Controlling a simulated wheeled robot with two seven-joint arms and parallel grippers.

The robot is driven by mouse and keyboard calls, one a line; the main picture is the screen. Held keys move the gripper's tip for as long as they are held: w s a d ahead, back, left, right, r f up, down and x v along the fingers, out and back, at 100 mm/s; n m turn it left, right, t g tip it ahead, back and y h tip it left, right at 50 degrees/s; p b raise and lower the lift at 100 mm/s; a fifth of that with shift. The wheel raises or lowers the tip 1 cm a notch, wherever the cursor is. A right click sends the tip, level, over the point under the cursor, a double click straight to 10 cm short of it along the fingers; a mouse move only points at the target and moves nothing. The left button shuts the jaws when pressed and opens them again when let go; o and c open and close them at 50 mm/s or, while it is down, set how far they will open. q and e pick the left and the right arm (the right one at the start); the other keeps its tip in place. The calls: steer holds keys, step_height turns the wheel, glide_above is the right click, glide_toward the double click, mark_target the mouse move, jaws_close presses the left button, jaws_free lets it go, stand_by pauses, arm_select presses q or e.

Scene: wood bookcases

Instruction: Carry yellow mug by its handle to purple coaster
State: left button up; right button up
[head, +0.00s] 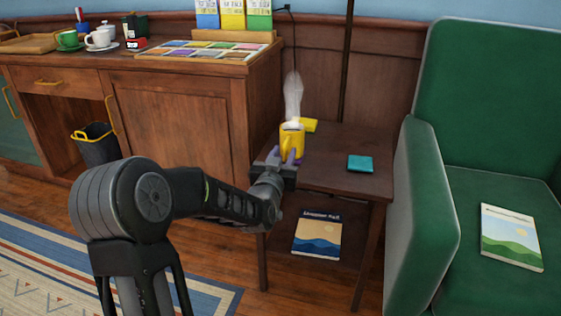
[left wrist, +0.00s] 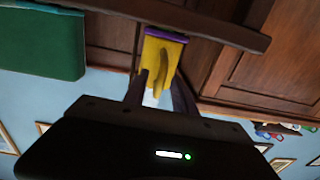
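The yellow mug (head: 291,141) stands upright near the left edge of the small side table, with pale steam above it. The left wrist view is upside down and shows the mug (left wrist: 153,55) with its handle (left wrist: 161,68) facing my gripper. The purple coaster (left wrist: 168,33) shows at the mug's base, seemingly under it; the head view hides most of it. My left gripper (head: 290,160) is at the mug's near side. Its two fingers (left wrist: 161,88) are apart, one on each side of the handle, with gaps visible. My right gripper is in neither view.
The side table (head: 325,178) also holds a yellow coaster (head: 309,125) behind the mug and a teal coaster (head: 360,163) to the right. A book (head: 317,235) lies on its lower shelf. A green armchair (head: 424,205) stands right, a wooden cabinet (head: 180,118) left.

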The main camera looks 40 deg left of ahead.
arm_select(q)
steer(key=p+v, duration=0.2)
steer(key=v, duration=1)
steer(key=shift+f, duration=0.1)
stand_by(0.4)
steer(key=d+f+g+h, duration=0.3)
steer(key=d+f, duration=0.4)
steer(key=f, duration=0.5)
steer(key=d+f+g+h, duration=0.3)
steer(key=d+f, duration=0.5)
steer(key=f, duration=0.3)
steer(key=s+d+f+m+g+h, duration=0.2)
steer(key=s+d+f+g+h, duration=0.2)
steer(key=s+d+f+g, duration=0.5)
steer(key=s+d+f, duration=0.8)
steer(key=s+f, duration=0.2)
steer(key=s, duration=0.2)
steer(key=shift+h, duration=0.3)
steer(key=shift+w+d, duration=0.1)
